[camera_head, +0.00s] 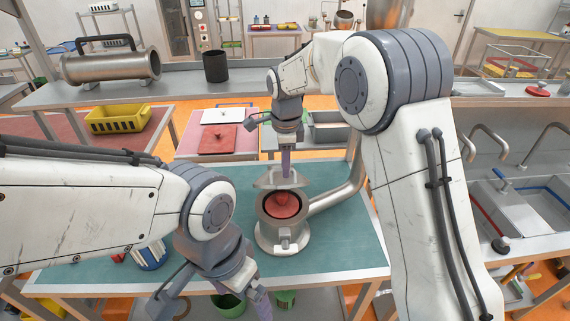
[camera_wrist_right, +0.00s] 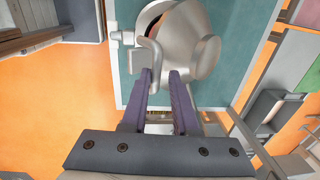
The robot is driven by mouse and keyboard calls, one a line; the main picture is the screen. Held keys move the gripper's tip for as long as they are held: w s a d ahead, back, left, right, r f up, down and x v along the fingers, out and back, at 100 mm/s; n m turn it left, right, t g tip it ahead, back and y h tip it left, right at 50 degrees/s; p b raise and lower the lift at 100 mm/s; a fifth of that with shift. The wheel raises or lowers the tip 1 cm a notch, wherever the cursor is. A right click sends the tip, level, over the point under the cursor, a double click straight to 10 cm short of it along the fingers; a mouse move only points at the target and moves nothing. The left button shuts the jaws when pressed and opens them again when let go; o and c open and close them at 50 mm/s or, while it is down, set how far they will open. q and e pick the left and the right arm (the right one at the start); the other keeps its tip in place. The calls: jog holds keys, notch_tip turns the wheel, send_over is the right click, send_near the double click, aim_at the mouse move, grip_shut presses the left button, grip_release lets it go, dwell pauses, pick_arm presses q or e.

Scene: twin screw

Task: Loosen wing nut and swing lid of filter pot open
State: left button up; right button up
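The metal filter pot (camera_head: 268,237) stands on the green-topped table, with a red insert (camera_head: 285,205) visible in its open mouth. The grey lid (camera_head: 268,180) is raised and tilted at the pot's back rim; in the right wrist view a domed lid (camera_wrist_right: 180,35) shows with a bent handle (camera_wrist_right: 154,55). A small metal fitting (camera_head: 285,241) is on the pot's front; I cannot make out the wing nut. My right gripper (camera_wrist_right: 163,75) has its purple fingers apart near the handle, one fingertip close to it. My left gripper (camera_head: 245,298) is low at the table's front, fingertips partly cut off.
A pipe (camera_head: 340,195) runs from the pot's right side. A blue-and-white container (camera_head: 150,254) stands left, partly behind my left arm. A red lid-like plate (camera_head: 205,140) lies on a table behind.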

jog(key=shift+r, duration=0.1)
dwell(0.3)
jog(key=shift+r, duration=0.3)
notch_tip(320, 180, up, 10)
jog(key=b, duration=0.2)
jog(key=shift+s+f+b, duration=0.15)
jog(key=shift+s+b, duration=0.15)
jog(key=shift+s, duration=0.1)
